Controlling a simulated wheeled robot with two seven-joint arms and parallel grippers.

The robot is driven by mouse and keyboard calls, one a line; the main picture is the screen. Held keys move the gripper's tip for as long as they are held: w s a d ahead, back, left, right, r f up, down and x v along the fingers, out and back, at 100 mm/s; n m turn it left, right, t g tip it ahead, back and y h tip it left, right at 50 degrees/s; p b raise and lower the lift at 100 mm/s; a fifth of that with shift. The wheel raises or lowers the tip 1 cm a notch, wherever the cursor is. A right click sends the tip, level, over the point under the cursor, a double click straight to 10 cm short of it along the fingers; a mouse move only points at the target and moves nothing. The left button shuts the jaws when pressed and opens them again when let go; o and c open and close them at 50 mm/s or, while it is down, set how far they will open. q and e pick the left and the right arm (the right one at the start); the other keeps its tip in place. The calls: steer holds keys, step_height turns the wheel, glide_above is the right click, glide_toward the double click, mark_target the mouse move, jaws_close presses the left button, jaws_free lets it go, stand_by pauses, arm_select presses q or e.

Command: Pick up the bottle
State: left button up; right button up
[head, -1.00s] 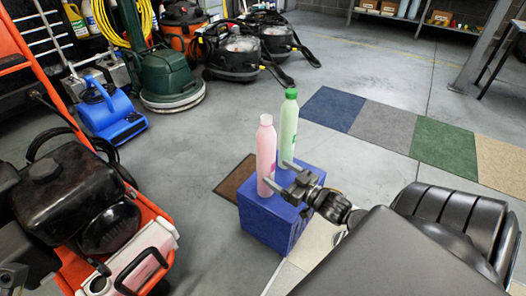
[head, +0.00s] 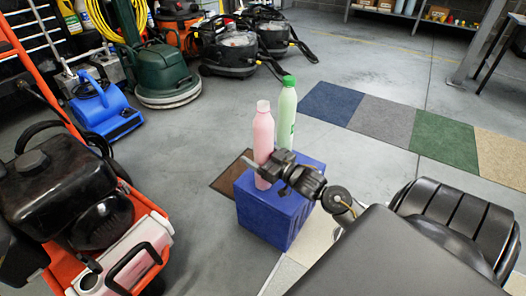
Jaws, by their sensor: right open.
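A pink bottle (head: 263,132) with a pale cap stands upright on a blue box (head: 262,210). A light green bottle (head: 287,112) with a green cap stands just behind it to the right. My right gripper (head: 260,164) is open at the lower part of the pink bottle, coming in from the right. One finger crosses in front of the pink bottle and sticks out on its left. The other finger is hard to make out, and I cannot tell whether either touches the bottle. The gripper hides the green bottle's lower part. My left gripper is not in view.
A brown mat (head: 229,176) lies left of the blue box. An orange cart with a black machine (head: 60,185) stands at left, and a black padded seat (head: 462,222) at right. Cleaning machines line the back. Colored floor tiles (head: 385,120) and open floor lie behind the box.

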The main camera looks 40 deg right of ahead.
steer(key=shift+c, duration=0.5)
steer(key=shift+r, duration=0.15)
steer(key=c, duration=1.1)
steer(key=shift+o, duration=0.2)
steer(key=shift+r, duration=0.1)
